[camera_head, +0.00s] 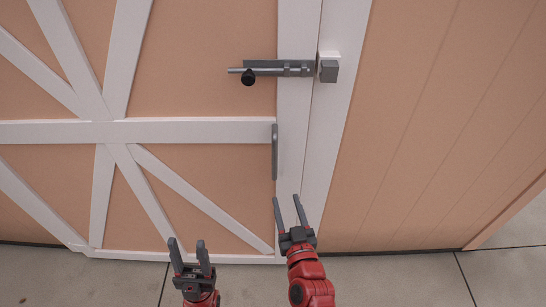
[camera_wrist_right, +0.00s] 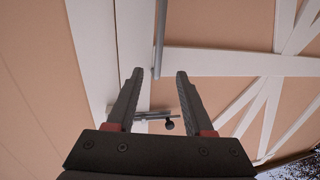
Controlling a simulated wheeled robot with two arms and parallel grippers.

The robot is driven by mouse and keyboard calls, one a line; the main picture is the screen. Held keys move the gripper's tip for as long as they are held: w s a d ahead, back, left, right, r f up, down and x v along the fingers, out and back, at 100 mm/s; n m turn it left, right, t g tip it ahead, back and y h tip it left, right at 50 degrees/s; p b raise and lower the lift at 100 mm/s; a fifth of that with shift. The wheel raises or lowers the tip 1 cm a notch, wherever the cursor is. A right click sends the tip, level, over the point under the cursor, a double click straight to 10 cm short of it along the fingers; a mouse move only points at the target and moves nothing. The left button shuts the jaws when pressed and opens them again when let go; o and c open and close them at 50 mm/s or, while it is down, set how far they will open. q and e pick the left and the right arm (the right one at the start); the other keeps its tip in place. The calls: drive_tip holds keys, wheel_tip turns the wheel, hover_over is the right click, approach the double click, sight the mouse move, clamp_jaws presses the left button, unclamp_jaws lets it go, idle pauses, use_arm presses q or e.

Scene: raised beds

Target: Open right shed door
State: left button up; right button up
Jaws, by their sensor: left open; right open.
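The shed door (camera_head: 200,190) is a tan panel with white trim and crossed braces, and it looks closed. A grey vertical handle (camera_head: 274,152) sits near its right edge; it also shows in the right wrist view (camera_wrist_right: 160,40). Above it is a grey sliding bolt (camera_head: 285,70) with a black knob (camera_head: 248,78), facing a catch (camera_head: 329,70) on the frame. I cannot tell whether the bolt's end is in the catch. My right gripper (camera_head: 288,205) is open and empty, just below the handle in the picture. My left gripper (camera_head: 188,246) is open and empty, lower left.
The tan shed wall (camera_head: 440,130) continues right of the white door frame (camera_head: 336,110). Paved ground (camera_head: 400,280) runs along the shed's foot, and the visible parts of it are clear.

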sight(275, 160)
drive_tip(key=w+a+p, duration=0.1)
drive_tip(key=w, duration=0.4)
drive_tip(key=w+a, duration=0.1)
drive_tip(key=w, duration=0.4)
drive_tip(key=w+a+p, duration=0.1)
drive_tip(key=w, duration=0.4)
drive_tip(key=shift+w+r+p, duration=0.15)
drive_tip(key=shift+p, duration=0.2)
drive_tip(key=shift+w+a, duration=0.1)
drive_tip(key=shift+w, duration=0.5)
clamp_jaws()
